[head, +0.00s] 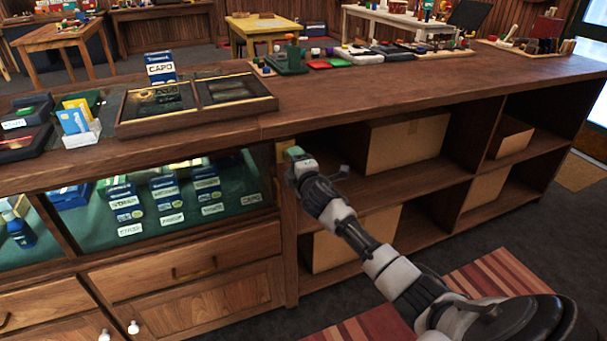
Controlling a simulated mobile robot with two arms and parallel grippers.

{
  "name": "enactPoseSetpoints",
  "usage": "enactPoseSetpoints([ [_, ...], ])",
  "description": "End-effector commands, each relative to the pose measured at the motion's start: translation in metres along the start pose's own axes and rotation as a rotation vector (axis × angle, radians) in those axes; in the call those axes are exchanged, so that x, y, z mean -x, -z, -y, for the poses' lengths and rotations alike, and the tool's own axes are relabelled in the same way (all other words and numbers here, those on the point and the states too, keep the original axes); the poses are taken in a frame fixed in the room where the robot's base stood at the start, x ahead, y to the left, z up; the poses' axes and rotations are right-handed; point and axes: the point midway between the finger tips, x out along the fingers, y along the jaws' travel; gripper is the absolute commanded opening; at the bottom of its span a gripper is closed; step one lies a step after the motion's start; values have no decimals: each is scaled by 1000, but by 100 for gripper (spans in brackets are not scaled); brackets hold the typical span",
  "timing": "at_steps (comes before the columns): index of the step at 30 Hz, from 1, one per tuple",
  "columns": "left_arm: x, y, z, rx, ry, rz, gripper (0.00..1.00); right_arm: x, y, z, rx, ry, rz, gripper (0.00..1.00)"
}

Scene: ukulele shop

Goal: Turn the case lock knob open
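The glass-fronted display case (62,215) is built into the wooden counter on the left. A small brass-coloured plate (284,148) sits on the post at the case's right end, partly covered by my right gripper. I cannot make out the lock knob itself; the gripper hides that spot. My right arm reaches in from the lower right, and my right gripper (293,158) is at the post, right in front of or against the plate. Its fingers are too small and turned away to tell whether they are open or shut. My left gripper is not in view.
Boxed goods stand inside the case behind the glass. Open shelves with cardboard boxes (407,143) lie right of the post. A framed wooden tray (197,101) and a capo box (160,66) stand on the countertop above. A striped rug (490,275) covers the floor in front.

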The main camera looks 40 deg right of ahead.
Motion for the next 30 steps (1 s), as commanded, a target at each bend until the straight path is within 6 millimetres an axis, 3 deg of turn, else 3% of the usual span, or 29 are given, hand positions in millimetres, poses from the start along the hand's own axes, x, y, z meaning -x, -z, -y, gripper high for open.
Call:
enactPoseSetpoints([
  [1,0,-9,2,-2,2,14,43,11,0,1,1,2,-1,60],
  [6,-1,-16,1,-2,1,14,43,42,0,1,1,2,-1,60],
  [13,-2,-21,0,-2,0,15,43,73,0,1,-1,2,0,60],
  [30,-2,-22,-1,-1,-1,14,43,81,0,0,-1,1,1,60],
])
